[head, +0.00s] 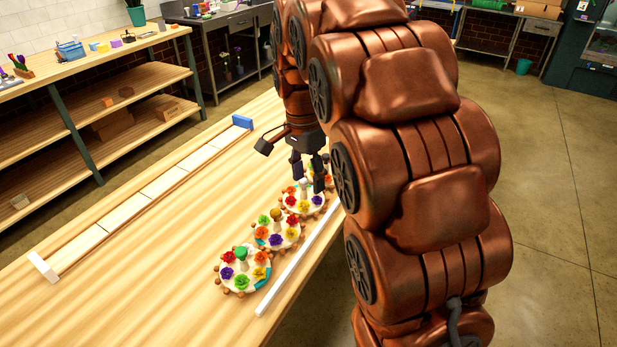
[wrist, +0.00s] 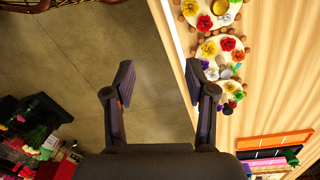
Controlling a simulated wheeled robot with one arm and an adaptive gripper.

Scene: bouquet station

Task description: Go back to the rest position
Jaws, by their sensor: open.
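My gripper (head: 308,170) is above the far end of the row of flower rings on the wooden table, and part of it is hidden by my own arm. In the wrist view my gripper (wrist: 157,85) is open, with its two fingers apart and nothing between them. Bare floor shows behind the gap. A second flower ring (head: 276,232) has a brown-gold knob, and a third (head: 303,203) lies close beneath the gripper. Flower rings also show at the upper right of the wrist view (wrist: 213,46).
A white rail (head: 298,262) runs along the table's right edge beside the rings. A long pale tiled strip (head: 138,203) lies on the left, with a blue block (head: 242,121) at its far end. A wooden shelf (head: 100,100) stands at left. Open floor (head: 550,200) lies to the right.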

